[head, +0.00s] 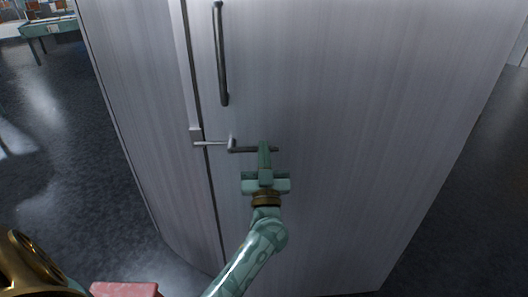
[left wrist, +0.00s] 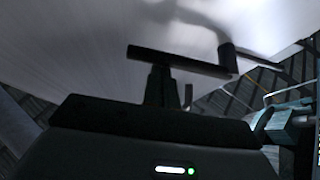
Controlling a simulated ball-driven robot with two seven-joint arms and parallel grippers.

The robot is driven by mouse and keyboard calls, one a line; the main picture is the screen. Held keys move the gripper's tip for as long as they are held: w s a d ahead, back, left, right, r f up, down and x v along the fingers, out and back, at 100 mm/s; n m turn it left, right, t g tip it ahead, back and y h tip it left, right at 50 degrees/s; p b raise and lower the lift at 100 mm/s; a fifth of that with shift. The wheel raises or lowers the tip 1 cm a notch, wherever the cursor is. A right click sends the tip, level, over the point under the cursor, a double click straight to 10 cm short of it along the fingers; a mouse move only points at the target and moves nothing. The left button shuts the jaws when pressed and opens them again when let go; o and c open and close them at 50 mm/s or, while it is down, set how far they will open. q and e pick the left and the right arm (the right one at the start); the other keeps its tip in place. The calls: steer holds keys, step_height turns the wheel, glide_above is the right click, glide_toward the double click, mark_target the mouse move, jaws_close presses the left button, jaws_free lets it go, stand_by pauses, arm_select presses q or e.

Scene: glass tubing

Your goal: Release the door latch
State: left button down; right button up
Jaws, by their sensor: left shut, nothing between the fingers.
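The door latch (head: 252,149) is a dark horizontal lever on a pale grey door (head: 330,110). Its pivot is close to the door's left edge, and a thin lighter bar (head: 210,143) runs left from it to a small catch plate (head: 195,134) by the seam. My left gripper (head: 265,150) is shut and empty, its fingertips at the lever's right part. In the left wrist view the lever (left wrist: 185,63) crosses just beyond the fingers (left wrist: 160,85). Whether they touch it, I cannot tell. My right gripper is not in view.
A long vertical handle (head: 221,55) is on the door above the latch. The tall cabinet's left side meets the door at a vertical seam. Open dark floor (head: 60,130) lies to the left, with a green table (head: 50,27) far back.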

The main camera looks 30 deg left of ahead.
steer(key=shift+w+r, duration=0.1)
arm_select(q)
steer(key=shift+f+m+h+p, duration=0.15)
steer(key=shift+m+h+p, duration=0.25)
steer(key=shift+m, duration=0.2)
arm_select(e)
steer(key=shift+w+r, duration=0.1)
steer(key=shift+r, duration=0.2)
